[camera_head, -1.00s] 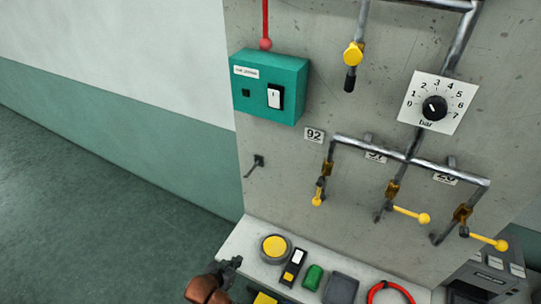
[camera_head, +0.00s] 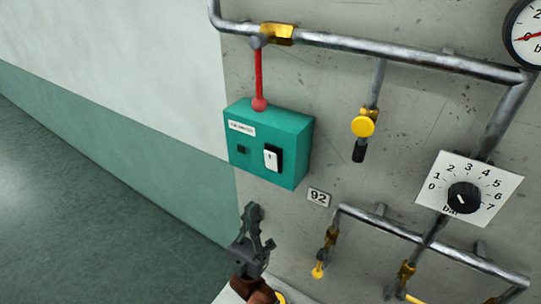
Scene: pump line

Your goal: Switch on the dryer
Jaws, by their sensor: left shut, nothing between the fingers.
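The dryer is a teal box (camera_head: 262,165) on the grey panel, with a small label (camera_head: 242,128) too blurred to read surely. Its front has a white rocker switch (camera_head: 271,159) in a black frame and a small dark square (camera_head: 242,150) to the left of it. My left gripper (camera_head: 258,222) is below the box, a little lower than the switch and apart from it in the picture. It is shut and empty, pointing upward. My right gripper is not in view.
A red-handled lever (camera_head: 260,80) hangs from the top pipe (camera_head: 390,53) down to the box's top edge. A yellow-knobbed valve (camera_head: 363,126), a dial (camera_head: 465,196) and lower pipes (camera_head: 440,247) stand to the right. A plate marked 92 (camera_head: 318,197) is beside the gripper.

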